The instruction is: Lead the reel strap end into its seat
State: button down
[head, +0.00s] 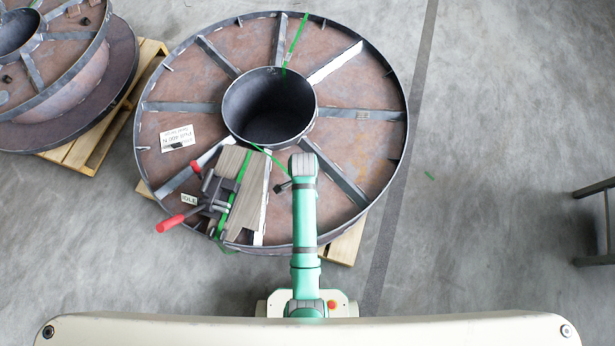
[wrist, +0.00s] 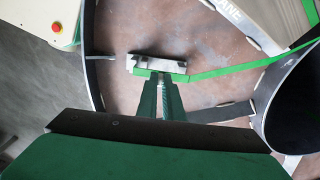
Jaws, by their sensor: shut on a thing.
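The green strap (head: 297,42) runs over the far rim of the steel reel (head: 360,92) into its hub; another length comes from the hub's near edge toward my arm. In the wrist view the strap (wrist: 232,68) comes in from the right to a pale metal piece at its end (wrist: 158,65). My gripper (wrist: 160,80) is shut at this strap end, above the rusty reel face. In the head view my arm hides the fingers. I cannot tell which part is the seat.
The reel lies flat on a wooden pallet (head: 345,243), with raised spokes and rim. A second reel (head: 75,75) lies on a pallet at the upper left. A dark metal stand (head: 597,190) is at the right edge. The floor between them is mostly clear.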

jog(key=s+r, duration=1)
jog(key=s, duration=0.3)
jog(key=shift+s+d+r, duration=0.2)
jog(key=shift+s, duration=0.15)
jog(key=shift+a, duration=0.1)
